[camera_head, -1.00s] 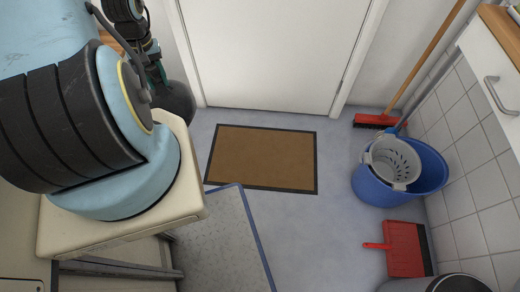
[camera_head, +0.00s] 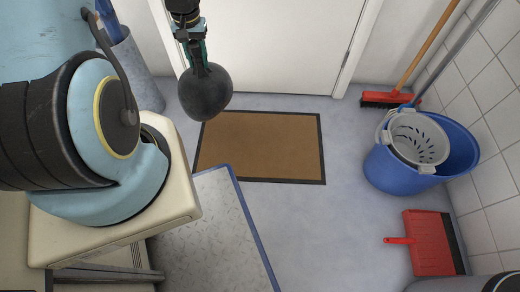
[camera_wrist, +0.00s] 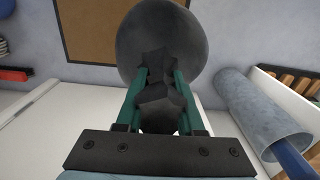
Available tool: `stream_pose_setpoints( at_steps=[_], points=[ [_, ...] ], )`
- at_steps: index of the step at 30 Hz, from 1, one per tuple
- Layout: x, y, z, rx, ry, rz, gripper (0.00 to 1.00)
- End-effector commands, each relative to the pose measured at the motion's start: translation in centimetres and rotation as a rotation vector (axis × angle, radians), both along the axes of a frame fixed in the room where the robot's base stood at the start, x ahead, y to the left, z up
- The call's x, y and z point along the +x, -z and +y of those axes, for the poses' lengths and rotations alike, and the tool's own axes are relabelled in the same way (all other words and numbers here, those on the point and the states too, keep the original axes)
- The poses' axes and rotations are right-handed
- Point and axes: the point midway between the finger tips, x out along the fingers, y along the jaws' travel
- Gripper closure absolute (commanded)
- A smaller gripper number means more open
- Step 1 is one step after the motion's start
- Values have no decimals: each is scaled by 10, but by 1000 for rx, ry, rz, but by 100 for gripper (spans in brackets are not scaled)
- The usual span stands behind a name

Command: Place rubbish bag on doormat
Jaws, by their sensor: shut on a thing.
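The rubbish bag (camera_head: 205,95) is dark grey and rounded, and hangs below my gripper (camera_head: 196,60). In the head view it shows above the far left corner of the doormat, in front of the white door. My gripper has green fingers shut on the gathered neck of the bag; in the wrist view the bag (camera_wrist: 158,35) fills the space beyond the fingers (camera_wrist: 158,90). The brown doormat (camera_head: 262,146) with a dark border lies flat on the floor before the door. The bag overlaps its far left corner in the picture and appears held above the floor.
A blue bucket (camera_head: 392,172) with a grey basket (camera_head: 418,138), a red broom (camera_head: 385,99) and a red dustpan (camera_head: 430,243) stand or lie at the right. A blue-edged grey mat (camera_head: 205,240) lies nearer. A grey cylinder (camera_head: 137,75) stands at the left. The floor right of the doormat is clear.

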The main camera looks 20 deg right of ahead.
Motion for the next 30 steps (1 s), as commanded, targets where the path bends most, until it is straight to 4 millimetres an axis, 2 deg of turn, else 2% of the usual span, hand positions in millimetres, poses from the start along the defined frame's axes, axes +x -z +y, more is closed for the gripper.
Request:
stream_pose_setpoints(
  at_steps=[1, 18, 24, 30],
  points=[
    [-2, 19, -12, -2, 27, -4, 100],
    [-49, 113, -115, -2, 294, -3, 100],
    [-67, 137, -142, -2, 369, -3, 100],
    [-78, 147, -156, -2, 410, -2, 100]
  ],
)
